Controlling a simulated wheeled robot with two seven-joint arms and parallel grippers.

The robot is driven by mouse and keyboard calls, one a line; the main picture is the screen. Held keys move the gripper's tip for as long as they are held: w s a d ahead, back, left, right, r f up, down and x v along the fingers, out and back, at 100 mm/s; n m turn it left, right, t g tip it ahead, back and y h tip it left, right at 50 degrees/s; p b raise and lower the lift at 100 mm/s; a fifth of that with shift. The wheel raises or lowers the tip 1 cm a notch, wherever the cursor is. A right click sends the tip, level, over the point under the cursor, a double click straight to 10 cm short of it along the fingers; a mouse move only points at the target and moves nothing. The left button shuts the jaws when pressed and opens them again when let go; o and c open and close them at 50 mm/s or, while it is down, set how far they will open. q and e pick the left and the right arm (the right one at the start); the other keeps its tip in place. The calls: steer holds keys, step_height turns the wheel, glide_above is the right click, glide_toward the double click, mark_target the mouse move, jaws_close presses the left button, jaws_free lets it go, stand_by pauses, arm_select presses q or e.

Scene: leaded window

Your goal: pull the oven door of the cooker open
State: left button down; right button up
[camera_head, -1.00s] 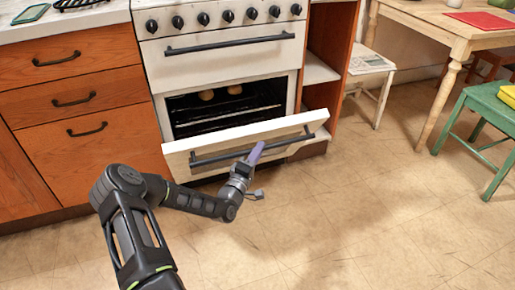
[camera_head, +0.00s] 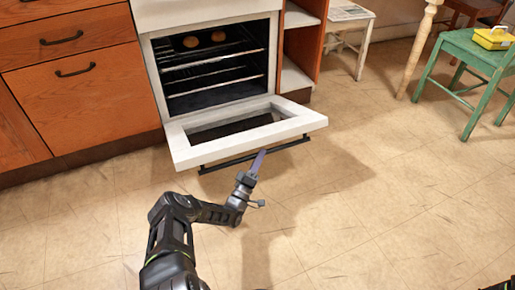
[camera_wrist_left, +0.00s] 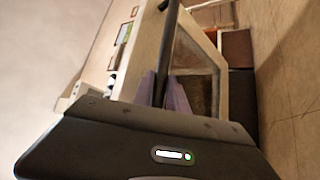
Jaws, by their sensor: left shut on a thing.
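The oven door (camera_head: 190,152) of the white cooker (camera_head: 152,60) is swung far down, close to level, with its window facing up. Its dark handle bar (camera_head: 222,163) runs along the front edge. My left gripper (camera_head: 258,160) is at the handle, right of its middle. In the left wrist view, the purple fingers (camera_wrist_left: 165,90) are shut on the dark handle (camera_wrist_left: 161,65). The oven inside shows racks (camera_head: 212,72) and two round brown items (camera_head: 204,40) near the top. My right gripper is not seen.
Wooden drawers (camera_head: 75,85) stand left of the cooker and an open shelf unit (camera_head: 296,50) right of it. A green chair (camera_head: 470,65) with a yellow box (camera_head: 492,38) is at the far right. The floor (camera_head: 370,200) in front is clear.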

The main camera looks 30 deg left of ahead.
arm_select(q)
steer(key=shift+a+f, duration=0.3)
steer(key=shift+f, duration=0.5)
steer(key=c, duration=1.3)
jaws_free()
steer(key=shift+d, duration=0.1)
steer(key=p+v, duration=0.1)
steer(key=v, duration=0.6)
steer(key=shift+s+f, duration=0.3)
